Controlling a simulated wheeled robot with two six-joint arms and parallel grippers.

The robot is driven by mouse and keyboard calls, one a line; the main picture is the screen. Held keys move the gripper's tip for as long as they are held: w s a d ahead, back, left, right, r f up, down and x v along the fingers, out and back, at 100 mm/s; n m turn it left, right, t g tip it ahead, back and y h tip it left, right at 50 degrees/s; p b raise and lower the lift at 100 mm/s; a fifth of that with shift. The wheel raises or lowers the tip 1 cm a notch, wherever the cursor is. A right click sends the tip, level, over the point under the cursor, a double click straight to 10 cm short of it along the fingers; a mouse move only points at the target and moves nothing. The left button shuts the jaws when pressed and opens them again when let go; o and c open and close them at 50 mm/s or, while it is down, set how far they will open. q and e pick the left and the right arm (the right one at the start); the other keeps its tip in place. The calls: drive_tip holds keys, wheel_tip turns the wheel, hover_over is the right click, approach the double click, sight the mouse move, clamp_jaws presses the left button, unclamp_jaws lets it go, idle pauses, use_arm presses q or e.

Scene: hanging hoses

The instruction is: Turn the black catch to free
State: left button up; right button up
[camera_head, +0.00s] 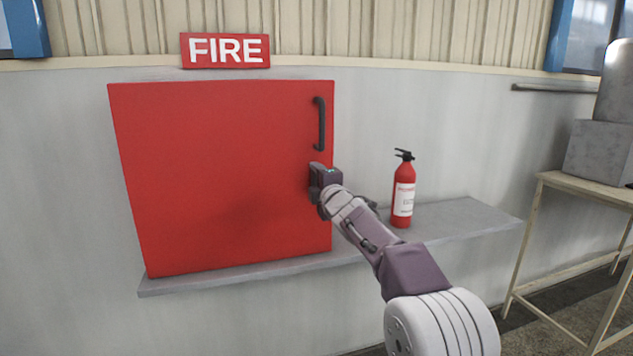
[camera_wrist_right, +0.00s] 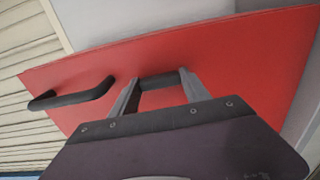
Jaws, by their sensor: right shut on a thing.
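A closed red cabinet door (camera_head: 220,170) hangs on the wall under a FIRE sign. A black bar handle (camera_head: 320,124) is fixed upright near its right edge; it also shows in the right wrist view (camera_wrist_right: 70,97). My right gripper (camera_head: 316,182) is at the door's right edge, below the handle. In the right wrist view its two fingers are shut on the black catch (camera_wrist_right: 160,80), which shows as a dark bar between the fingertips against the red door. In the head view the gripper hides the catch, so its angle cannot be told there. My left gripper is not in view.
A grey shelf (camera_head: 460,219) runs under the cabinet, with a red fire extinguisher (camera_head: 403,190) standing on it close to the right of my right forearm. A workbench (camera_head: 585,190) with grey blocks stands at the far right. The wall left of the cabinet is clear.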

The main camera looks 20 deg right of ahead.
drive_tip(key=o, duration=1.4)
drive_tip(key=s+b, duration=0.2)
drive_tip(key=s, duration=0.7)
drive_tip(key=shift+d, duration=0.1)
